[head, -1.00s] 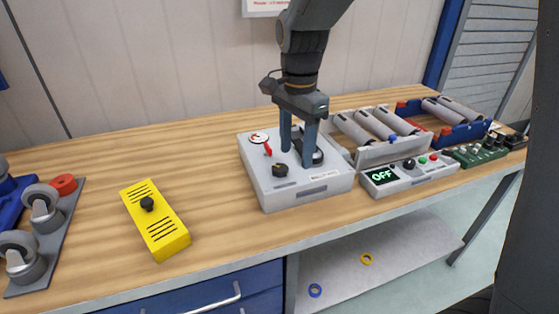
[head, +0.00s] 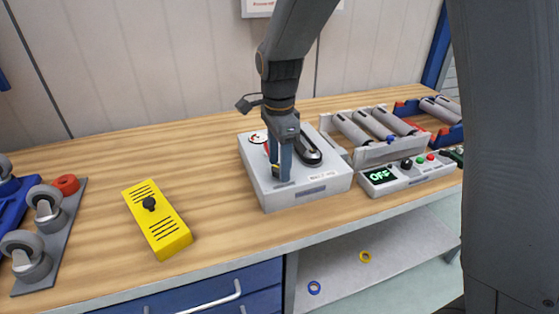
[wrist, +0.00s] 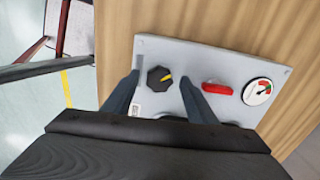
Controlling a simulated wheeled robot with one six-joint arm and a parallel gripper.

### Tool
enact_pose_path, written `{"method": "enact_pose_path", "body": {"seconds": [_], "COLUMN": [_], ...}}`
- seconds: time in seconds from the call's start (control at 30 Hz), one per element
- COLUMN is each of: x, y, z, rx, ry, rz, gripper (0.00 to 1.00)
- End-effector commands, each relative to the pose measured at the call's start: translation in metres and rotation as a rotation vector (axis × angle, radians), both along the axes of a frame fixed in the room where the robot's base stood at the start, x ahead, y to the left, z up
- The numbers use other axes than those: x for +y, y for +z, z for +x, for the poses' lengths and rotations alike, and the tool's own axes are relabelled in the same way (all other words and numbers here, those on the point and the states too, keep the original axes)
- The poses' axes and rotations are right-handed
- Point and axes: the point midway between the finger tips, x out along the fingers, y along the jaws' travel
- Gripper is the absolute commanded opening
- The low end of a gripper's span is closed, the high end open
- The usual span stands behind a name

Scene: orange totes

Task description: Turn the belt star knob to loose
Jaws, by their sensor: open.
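The star knob, black with a yellow pointer mark (wrist: 159,79), sits on top of a light grey box (head: 302,192). In the wrist view its mark points right and slightly up. My gripper (wrist: 160,81) is open, with one finger on each side of the knob in that view; I cannot tell whether either finger touches it. In the head view my gripper (head: 283,165) stands over the front left of the box and mostly hides the knob.
A red piece (wrist: 217,88) and a round gauge (wrist: 257,92) sit beside the knob. A roller unit (head: 365,128) and a control panel reading OFF (head: 405,173) stand right of the box. A yellow box (head: 167,232) stands left. Bare wood lies between.

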Motion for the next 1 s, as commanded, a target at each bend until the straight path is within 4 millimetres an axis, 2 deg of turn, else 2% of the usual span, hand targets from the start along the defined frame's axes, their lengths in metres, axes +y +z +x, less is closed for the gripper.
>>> {"method": "enact_pose_path", "body": {"seconds": [0.23,0.5,0.77,1.0], "x": [-0.0001,0.0000,0.0001,0.0002], "y": [-0.0013,-0.0010,-0.0005,0.0005], "z": [0.0001,0.0001,0.0000,-0.0004], "rx": [-0.001,-0.001,-0.001,-0.001], "ry": [0.000,0.000,0.026,0.147], "rz": [0.000,0.000,0.000,0.000], "gripper": [0.52,0.11,0.11,0.11]}}
